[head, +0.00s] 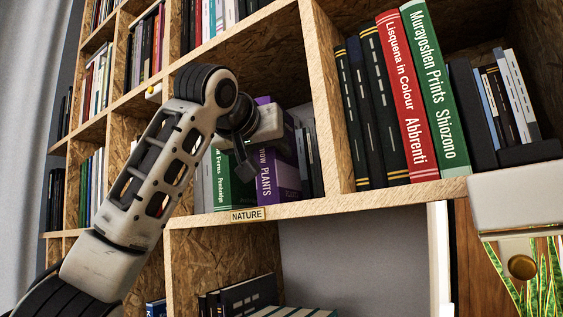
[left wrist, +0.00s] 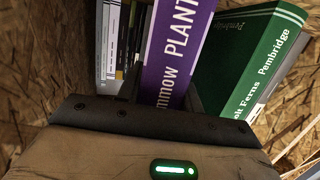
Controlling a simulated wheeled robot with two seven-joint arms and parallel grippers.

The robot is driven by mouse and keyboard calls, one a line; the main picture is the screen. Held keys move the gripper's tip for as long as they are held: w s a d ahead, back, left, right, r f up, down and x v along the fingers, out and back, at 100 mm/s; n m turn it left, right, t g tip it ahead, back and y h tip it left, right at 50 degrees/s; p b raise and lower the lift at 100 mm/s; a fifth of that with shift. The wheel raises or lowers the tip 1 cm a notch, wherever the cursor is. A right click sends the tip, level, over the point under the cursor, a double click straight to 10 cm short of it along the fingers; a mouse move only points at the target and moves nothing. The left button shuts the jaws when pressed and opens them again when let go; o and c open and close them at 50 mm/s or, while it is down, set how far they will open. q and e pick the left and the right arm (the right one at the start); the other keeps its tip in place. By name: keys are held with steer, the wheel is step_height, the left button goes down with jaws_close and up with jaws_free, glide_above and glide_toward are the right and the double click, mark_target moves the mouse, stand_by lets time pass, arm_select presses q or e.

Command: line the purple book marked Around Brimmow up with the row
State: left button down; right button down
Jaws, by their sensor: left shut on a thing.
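The purple book (head: 290,178) stands upright in the shelf bay above the NATURE label (head: 247,215). Its spine also shows in the left wrist view (left wrist: 175,55), where "mmow PLANT" can be read. My left gripper (head: 247,160) reaches in from the left and is shut on the purple book, with a dark finger in front of its upper spine in the head view. The green Ferns book by Pembridge (head: 236,190) is beside it; in the left wrist view this green book (left wrist: 240,60) shows part of its cover.
Thin dark and grey books (head: 313,165) stand on the other side of the purple book. An upright divider (head: 325,90) separates this bay from one with black, red and green books (head: 437,90). The wooden shelf edge (head: 350,199) runs below.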

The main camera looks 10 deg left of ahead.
arm_select(q)
steer(key=shift+r, duration=0.4)
arm_select(e)
steer(key=shift+r, duration=0.2)
